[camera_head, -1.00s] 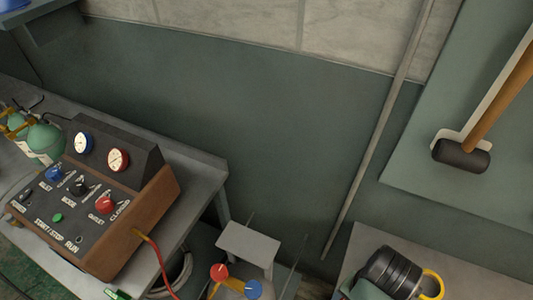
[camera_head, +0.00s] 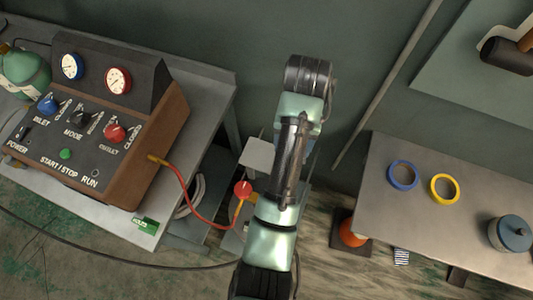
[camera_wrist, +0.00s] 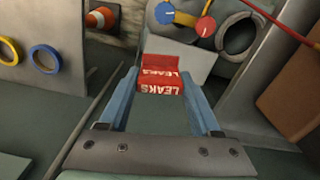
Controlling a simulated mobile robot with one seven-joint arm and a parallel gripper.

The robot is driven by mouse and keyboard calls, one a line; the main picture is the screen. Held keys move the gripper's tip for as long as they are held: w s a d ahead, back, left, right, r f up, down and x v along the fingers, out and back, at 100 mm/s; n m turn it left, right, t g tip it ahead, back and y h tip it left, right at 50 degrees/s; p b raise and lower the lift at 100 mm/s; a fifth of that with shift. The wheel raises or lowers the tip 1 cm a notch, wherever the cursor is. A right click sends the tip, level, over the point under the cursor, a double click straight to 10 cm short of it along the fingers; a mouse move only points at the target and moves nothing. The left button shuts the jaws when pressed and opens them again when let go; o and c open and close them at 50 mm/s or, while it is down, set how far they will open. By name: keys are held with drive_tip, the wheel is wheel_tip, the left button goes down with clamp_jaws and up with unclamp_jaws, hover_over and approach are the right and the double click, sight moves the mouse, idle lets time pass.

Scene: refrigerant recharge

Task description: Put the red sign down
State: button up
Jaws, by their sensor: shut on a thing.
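The red sign (camera_wrist: 160,84) shows in the wrist view, with white lettering that reads LEAKS on two faces. My gripper (camera_wrist: 162,88) is shut on it, with one blue finger on each side. Beyond the sign is a pale grey flat panel (camera_wrist: 182,58); I cannot tell whether the sign touches it. In the head view the pale panel (camera_head: 258,155) is partly behind my arm, and the sign and my gripper are hidden there.
A control box (camera_head: 85,130) with gauges stands on the left bench (camera_head: 215,90). A red hose (camera_head: 190,210) runs to a red-knobbed valve (camera_head: 243,188). The right table (camera_head: 430,230) holds blue tape (camera_head: 403,175), yellow tape (camera_head: 444,188) and a lidded pot (camera_head: 512,233). An orange cone (camera_head: 352,232) stands on the floor.

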drive_tip(key=shift+w+a+r+b, duration=0.1)
drive_tip(key=shift+w+a+b, duration=0.25)
drive_tip(key=shift+w+b, duration=0.3)
drive_tip(key=a+f+b, duration=0.1)
drive_tip(key=f, duration=0.2)
drive_tip(key=w+a+f+m+b, duration=0.1)
drive_tip(key=f, duration=0.3)
drive_tip(key=w+a+f+m+b, duration=0.1)
drive_tip(key=f+b, duration=0.1)
drive_tip(key=f, duration=0.2)
drive_tip(key=shift+w+a+f, duration=0.1)
drive_tip(key=shift+w+a, duration=0.15)
drive_tip(key=shift+a, duration=0.1)
drive_tip(key=shift+f, duration=0.15)
drive_tip(key=o, duration=1.4)
drive_tip(key=shift+c, duration=0.2)
